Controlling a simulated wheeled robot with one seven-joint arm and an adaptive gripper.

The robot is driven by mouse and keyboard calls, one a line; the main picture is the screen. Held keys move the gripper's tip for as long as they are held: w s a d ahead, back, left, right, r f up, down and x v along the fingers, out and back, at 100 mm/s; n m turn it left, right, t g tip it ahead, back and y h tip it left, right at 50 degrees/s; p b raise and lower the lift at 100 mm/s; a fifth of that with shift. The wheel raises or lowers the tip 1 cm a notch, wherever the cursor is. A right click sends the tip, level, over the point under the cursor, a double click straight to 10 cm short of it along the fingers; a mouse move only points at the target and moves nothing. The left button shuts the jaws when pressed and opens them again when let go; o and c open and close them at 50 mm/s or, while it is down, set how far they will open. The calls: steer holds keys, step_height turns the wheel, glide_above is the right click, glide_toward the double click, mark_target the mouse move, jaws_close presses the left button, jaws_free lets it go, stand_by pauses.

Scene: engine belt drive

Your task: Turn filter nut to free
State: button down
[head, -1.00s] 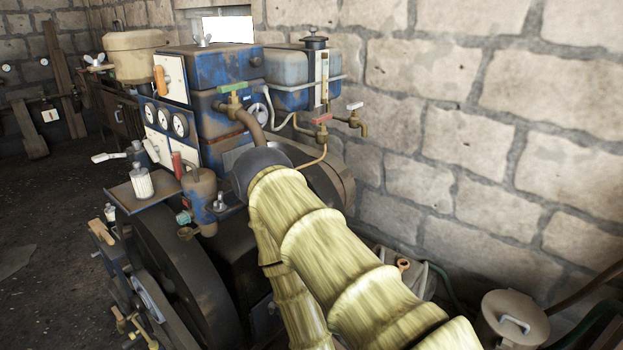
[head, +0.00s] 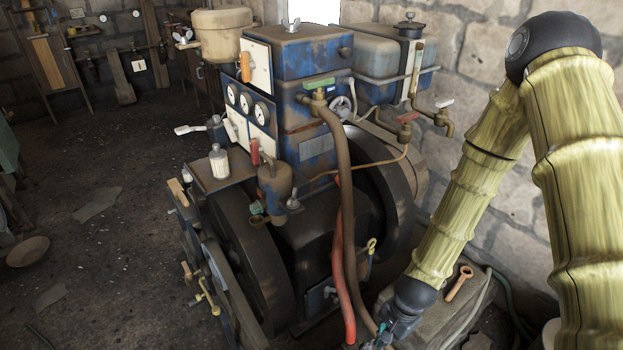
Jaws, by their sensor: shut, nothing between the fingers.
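The engine carries several wing nuts, and I cannot tell for sure which is the filter nut. One grey wing nut (head: 293,203) sits beside the small rusty-blue canister (head: 274,188) low on the engine's front. Another wing nut (head: 291,24) stands on the blue box on top. A pale winged part (head: 186,38) sits at the left of the tan pot (head: 222,32). My gripper (head: 383,338) is at the bottom edge of the head view, low and right of these, apart from all of them. It is shut and empty; its fingertips show only partly.
A red hose (head: 341,265) and a brown hose (head: 349,225) hang down the engine front near my gripper. Dark flywheels (head: 250,270) stand on the engine's sides. A wrench-like tool (head: 459,283) lies at right by the stone wall. The floor at left is mostly open.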

mark_target(292, 199)
steer(key=w+a+r+m+t+y+p, duration=0.1)
steer(key=w+a+r+m+y+p, duration=0.15)
steer(key=w+r, duration=0.7)
steer(key=w+a+r+m+t+y+p, duration=0.1)
steer(key=w+a+r+m+y+p, duration=0.2)
steer(key=r, duration=1.3)
steer(key=w+a+r+m+t+y+p, duration=0.15)
steer(key=w+r+m+p, duration=0.35)
steer(key=r, duration=0.7)
steer(key=a+r+x, duration=0.1)
steer(key=r+x, duration=0.1)
steer(key=x, duration=1.1)
steer(key=shift+w+a+n+g+p, duration=0.35)
steer(key=shift+w+a+g+p, duration=0.05)
steer(key=shift+a+g+p, duration=0.1)
